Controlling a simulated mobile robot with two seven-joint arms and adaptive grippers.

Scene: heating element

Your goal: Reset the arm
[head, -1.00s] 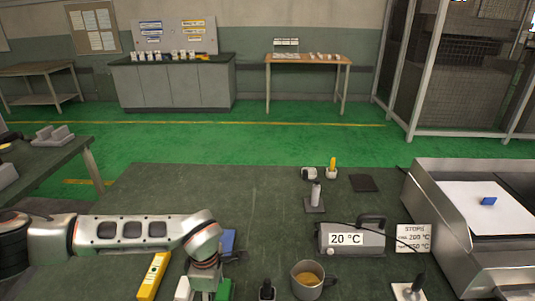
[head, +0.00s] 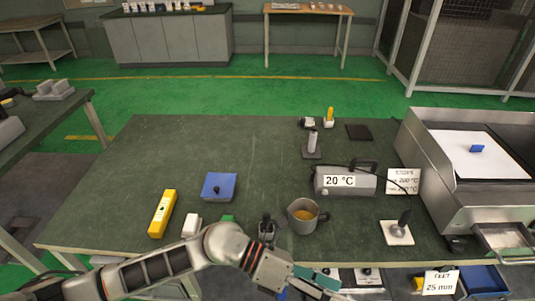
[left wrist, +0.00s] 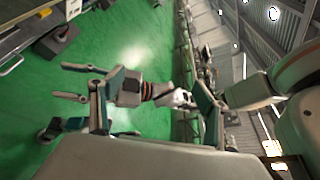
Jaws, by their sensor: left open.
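My left gripper (head: 303,281) is at the front edge of the table in the head view, its arm coming in from the lower left. It is open with nothing between its fingers. In the left wrist view its teal-padded fingers (left wrist: 155,105) stand wide apart, with green floor and my other arm beyond. That arm has an orange-ringed wrist and what looks like my right gripper (left wrist: 100,83), partly overlapped by my left finger. I cannot tell how far its jaws are open. The right arm is not visible in the head view.
A metal machine (head: 430,150) stands at right.

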